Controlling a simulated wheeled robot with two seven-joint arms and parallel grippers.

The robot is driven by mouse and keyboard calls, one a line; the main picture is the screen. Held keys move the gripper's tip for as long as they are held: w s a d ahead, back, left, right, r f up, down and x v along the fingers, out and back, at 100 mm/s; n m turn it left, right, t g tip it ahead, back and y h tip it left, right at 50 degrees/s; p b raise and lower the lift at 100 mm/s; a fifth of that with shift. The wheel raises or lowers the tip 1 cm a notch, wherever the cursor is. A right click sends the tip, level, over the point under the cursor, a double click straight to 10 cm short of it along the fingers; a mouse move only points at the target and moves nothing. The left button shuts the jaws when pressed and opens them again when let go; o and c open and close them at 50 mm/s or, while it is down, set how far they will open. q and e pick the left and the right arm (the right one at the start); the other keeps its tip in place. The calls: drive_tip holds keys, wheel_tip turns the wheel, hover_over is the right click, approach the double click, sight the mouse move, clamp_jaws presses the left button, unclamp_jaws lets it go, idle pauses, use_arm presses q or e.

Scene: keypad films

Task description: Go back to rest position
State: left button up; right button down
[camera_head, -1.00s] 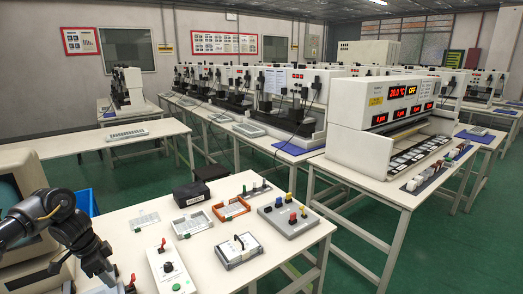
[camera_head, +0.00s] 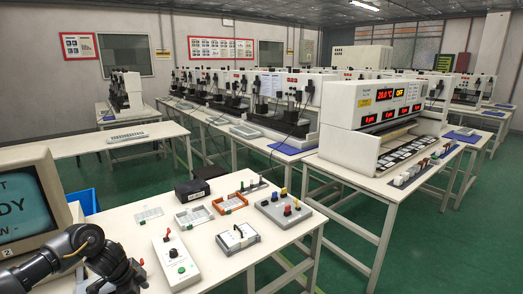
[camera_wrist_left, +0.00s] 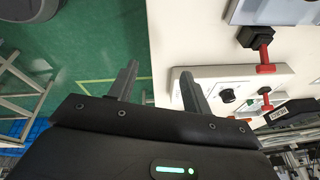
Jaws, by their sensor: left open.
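My left arm comes in at the lower left of the head view. Its gripper (camera_head: 133,278) is beside the white control box (camera_head: 178,262) with a red lever and a green button, near the table's edge. In the left wrist view the two fingers (camera_wrist_left: 158,88) stand apart with nothing between them. The control box (camera_wrist_left: 236,88) lies beyond the right finger, and green floor shows beyond the left one. My right gripper is not in view.
The white table (camera_head: 210,268) also bears a black case (camera_head: 192,191), an orange tray (camera_head: 230,204), a white-and-grey box (camera_head: 237,238) and a grey block with coloured knobs (camera_head: 283,211). A monitor (camera_head: 30,205) stands at left. A larger instrument (camera_head: 375,115) stands behind.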

use_arm(q)
drive_tip(key=s+d+f+m+t+h, duration=0.15)
drive_tip(key=d+f, duration=0.25)
drive_tip(key=d, duration=0.5)
drive_tip(key=s+d+f+t+h, duration=0.1)
drive_tip(key=s+d+f, duration=0.2)
drive_tip(key=d, duration=0.6)
drive_tip(key=s+d+n+t, duration=0.2)
drive_tip(key=s+d+n, duration=0.2)
drive_tip(key=s+d, duration=0.3)
drive_tip(key=s+a+n+g+y, duration=0.2)
drive_tip(key=s+a+n, duration=0.2)
drive_tip(key=s+a, duration=0.55)
drive_tip(key=s+a+n+g+y, duration=0.25)
drive_tip(key=s+a+n, duration=0.2)
drive_tip(key=s, duration=1.05)
wheel_tip(320, 180, down, 27)
drive_tip(key=s+d, duration=0.1)
drive_tip(key=s, duration=0.1)
drive_tip(key=s+a+f+g, duration=0.1)
drive_tip(key=s+a+f, duration=0.1)
drive_tip(key=s+f, duration=1.1)
drive_tip(key=shift+s+a+f+g, duration=0.4)
drive_tip(key=shift+s, duration=0.8)
